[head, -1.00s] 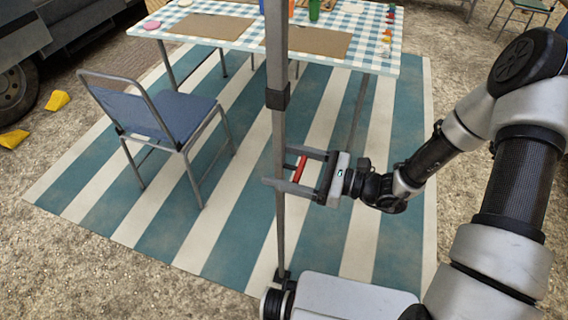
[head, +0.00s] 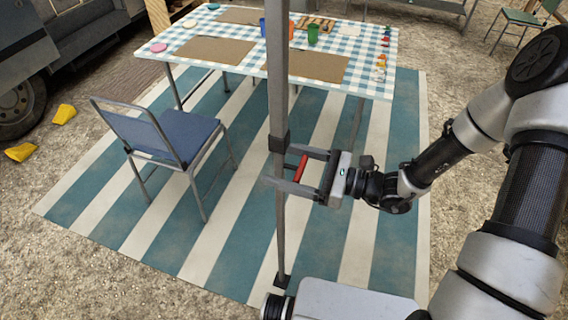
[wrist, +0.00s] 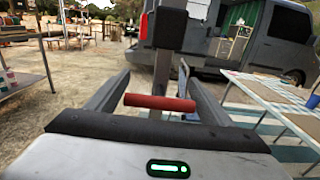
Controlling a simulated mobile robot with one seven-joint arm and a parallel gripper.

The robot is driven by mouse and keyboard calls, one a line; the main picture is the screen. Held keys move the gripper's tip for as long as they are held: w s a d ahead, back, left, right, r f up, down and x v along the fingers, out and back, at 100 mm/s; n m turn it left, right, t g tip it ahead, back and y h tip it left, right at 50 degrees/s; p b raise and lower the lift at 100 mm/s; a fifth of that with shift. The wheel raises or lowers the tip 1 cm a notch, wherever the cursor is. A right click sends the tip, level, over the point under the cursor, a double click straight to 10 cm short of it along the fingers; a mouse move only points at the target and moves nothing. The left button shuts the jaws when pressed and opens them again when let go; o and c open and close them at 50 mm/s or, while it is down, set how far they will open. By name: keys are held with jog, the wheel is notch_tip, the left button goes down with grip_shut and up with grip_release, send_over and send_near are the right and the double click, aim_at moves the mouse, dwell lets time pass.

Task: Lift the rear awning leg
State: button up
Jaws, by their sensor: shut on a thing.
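The awning leg (head: 279,225) is a tall grey pole standing upright in front of the table in the head view. A dark collar (head: 279,143) sits around it, and a dark foot (head: 283,280) is at its bottom. I cannot tell whether the foot touches the mat. My gripper (head: 278,172) reaches in from the right, its fingers shut on the leg just below the collar. A red bar (head: 299,168) lies across between the fingers. In the wrist view the leg (wrist: 161,72) rises between the fingers, with the collar (wrist: 165,26) above and the red bar (wrist: 160,102) in front.
A blue folding chair (head: 176,140) stands left of the leg on the striped mat (head: 225,240). A table with a checked cloth (head: 366,45) stands behind. Yellow wheel chocks (head: 63,114) lie by the van at left. The wrist view shows a grey van (wrist: 272,42) behind.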

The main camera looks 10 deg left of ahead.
jog(key=o, duration=1.5)
jog(key=shift+r, duration=0.35)
jog(key=shift+f, duration=0.1)
jog(key=s+d, duration=0.1)
jog(key=d, duration=1.6)
jog(key=shift+s+d, duration=0.15)
jog(key=shift+d, duration=0.05)
